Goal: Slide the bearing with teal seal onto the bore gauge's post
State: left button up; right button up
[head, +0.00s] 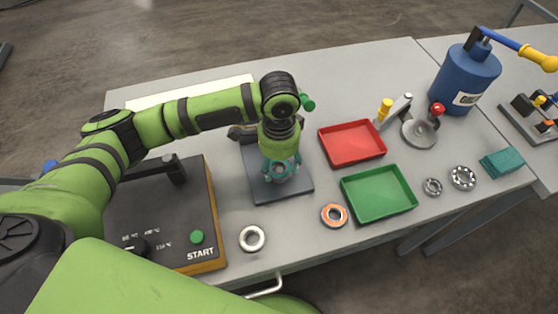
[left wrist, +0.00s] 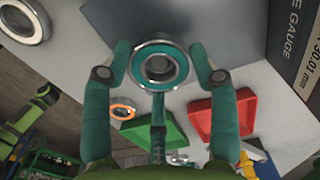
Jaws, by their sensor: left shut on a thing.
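The bearing with teal seal (left wrist: 160,66) is a steel ring with a teal face, held between the fingers of my left gripper (left wrist: 160,72). In the head view, the gripper (head: 281,168) points down over the dark base plate of the bore gauge (head: 294,189), with the bearing (head: 280,171) between its fingertips. A round grey shape shows inside the bearing's hole in the left wrist view. I cannot tell whether it is the post's top inside the bore or seen through it. The gauge's lettered block (left wrist: 298,40) is at upper right there. My right gripper is out of view.
An orange-sealed bearing (head: 334,215) and a plain ring (head: 252,238) lie in front. A red tray (head: 352,144) and a green tray (head: 379,193) stand right of the gauge. A START control box (head: 165,225) is to the left. Smaller bearings (head: 462,178) lie farther right.

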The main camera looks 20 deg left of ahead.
pick_arm(q)
jog(key=shift+f, duration=0.2)
jog(key=shift+f+b, duration=0.4)
jog(key=shift+f, duration=0.65)
jog(key=o, duration=1.1)
jog(key=shift+o, duration=0.2)
jog(key=shift+o, duration=1.3)
jog(key=shift+r, duration=0.1)
